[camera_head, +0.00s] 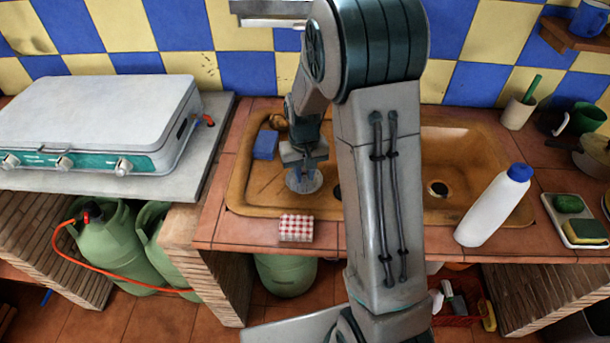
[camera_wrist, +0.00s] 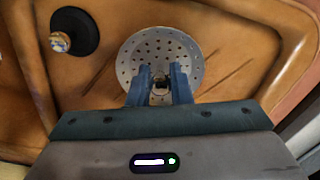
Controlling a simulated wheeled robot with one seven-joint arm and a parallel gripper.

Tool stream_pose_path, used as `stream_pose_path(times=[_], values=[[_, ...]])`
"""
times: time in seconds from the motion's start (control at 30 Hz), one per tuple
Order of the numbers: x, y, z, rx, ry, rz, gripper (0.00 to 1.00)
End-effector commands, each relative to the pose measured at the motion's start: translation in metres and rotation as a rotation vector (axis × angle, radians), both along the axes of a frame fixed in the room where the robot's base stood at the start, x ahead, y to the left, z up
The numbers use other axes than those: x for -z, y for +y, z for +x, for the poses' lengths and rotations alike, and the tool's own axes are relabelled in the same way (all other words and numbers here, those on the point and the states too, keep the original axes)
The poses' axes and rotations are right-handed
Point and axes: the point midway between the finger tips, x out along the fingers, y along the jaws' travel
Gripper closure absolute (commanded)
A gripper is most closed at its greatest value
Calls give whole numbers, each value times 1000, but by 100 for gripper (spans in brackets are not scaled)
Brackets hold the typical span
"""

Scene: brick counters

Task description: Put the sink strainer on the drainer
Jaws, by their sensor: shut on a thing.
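The sink strainer (camera_head: 304,182) is a round, light grey perforated disc over the left part of the brown sink. In the wrist view, the strainer (camera_wrist: 189,50) shows its holes and a small central knob between my fingers. My gripper (camera_head: 303,165) points down and is shut on that knob; it also shows in the wrist view (camera_wrist: 160,88). The drainer (camera_head: 258,188) is the shallow, grooved left part of the sink; its surface (camera_wrist: 245,45) lies beneath the strainer in the wrist view. I cannot tell whether the strainer touches it.
A black round plug (camera_wrist: 74,31) lies beside the strainer. A blue block (camera_head: 265,145) and a brown round item (camera_head: 277,121) sit at the drainer's back left. A red-checked item (camera_head: 296,228) is on the front edge. A white bottle (camera_head: 491,207) stands right of my arm.

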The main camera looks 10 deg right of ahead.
Motion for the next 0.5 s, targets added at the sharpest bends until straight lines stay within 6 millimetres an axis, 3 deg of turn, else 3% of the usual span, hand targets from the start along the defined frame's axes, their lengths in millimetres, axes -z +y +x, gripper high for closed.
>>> stream_pose_path(times=[0.13, 0.5], values=[[16, 0, 0, 0, 2, 0, 100], [21, 0, 0, -1, -1, 0, 100]])
